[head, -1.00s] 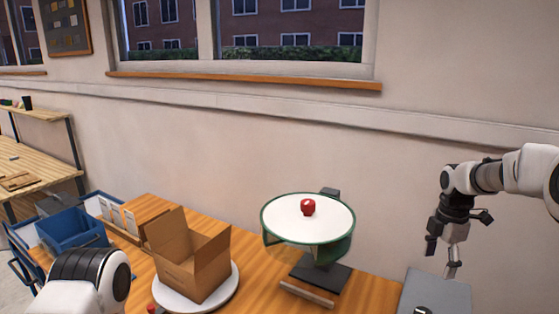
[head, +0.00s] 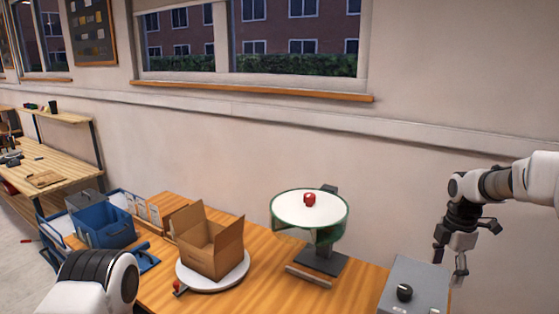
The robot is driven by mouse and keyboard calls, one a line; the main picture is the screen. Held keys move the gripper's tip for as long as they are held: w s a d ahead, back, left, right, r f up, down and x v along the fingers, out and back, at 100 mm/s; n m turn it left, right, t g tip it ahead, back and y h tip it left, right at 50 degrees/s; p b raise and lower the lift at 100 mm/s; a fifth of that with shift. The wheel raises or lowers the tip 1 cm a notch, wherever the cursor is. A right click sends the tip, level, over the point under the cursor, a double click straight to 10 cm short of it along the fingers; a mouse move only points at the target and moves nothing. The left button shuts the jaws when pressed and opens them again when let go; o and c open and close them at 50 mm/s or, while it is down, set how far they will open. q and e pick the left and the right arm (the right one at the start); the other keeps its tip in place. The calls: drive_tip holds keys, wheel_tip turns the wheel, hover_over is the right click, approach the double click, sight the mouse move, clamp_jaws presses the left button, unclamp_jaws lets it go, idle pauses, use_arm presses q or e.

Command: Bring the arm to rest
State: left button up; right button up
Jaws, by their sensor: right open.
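My right gripper (head: 450,262) hangs at the right, fingers down and apart, with nothing between them. It is above or beside the grey box (head: 424,276) with a black knob (head: 404,292); I cannot tell how far from it. My right arm comes in from the right edge. Part of my left arm, white and black, shows at the lower left; its gripper is out of view.
A red piece (head: 310,199) sits on a round white-topped, green-rimmed stand (head: 290,207). An open cardboard box (head: 213,252) stands on a white turntable (head: 197,284). Blue bins (head: 103,229) are at the left of the wooden table (head: 262,256). A wall is behind.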

drive_tip(key=s+a+f+m, duration=0.1)
drive_tip(key=a+f+m, duration=0.1)
drive_tip(key=f, duration=0.4)
drive_tip(key=s+a+f+m, duration=0.1)
drive_tip(key=a+f, duration=0.2)
drive_tip(key=f, duration=0.4)
drive_tip(key=s+a+f+m, duration=0.3)
drive_tip(key=s+f, duration=0.4)
drive_tip(key=s+a+f+m, duration=0.3)
drive_tip(key=s+f+m, duration=0.1)
drive_tip(key=s+f, duration=0.3)
drive_tip(key=s+a+f+m, duration=0.15)
drive_tip(key=s+m, duration=0.25)
drive_tip(key=s, duration=0.6)
drive_tip(key=s+a+f+m, duration=0.1)
drive_tip(key=s+f+m, duration=0.3)
drive_tip(key=s, duration=0.7)
use_arm(q)
wheel_tip(320, 180, down, 15)
drive_tip(key=w+b, duration=0.1)
drive_tip(key=b, duration=1.3)
drive_tip(key=shift+b, duration=0.4)
use_arm(e)
wheel_tip(320, 180, down, 14)
drive_tip(key=m, duration=0.1)
drive_tip(key=shift+w+a, duration=0.15)
drive_tip(key=shift+w, duration=0.05)
drive_tip(key=shift+r, duration=0.1)
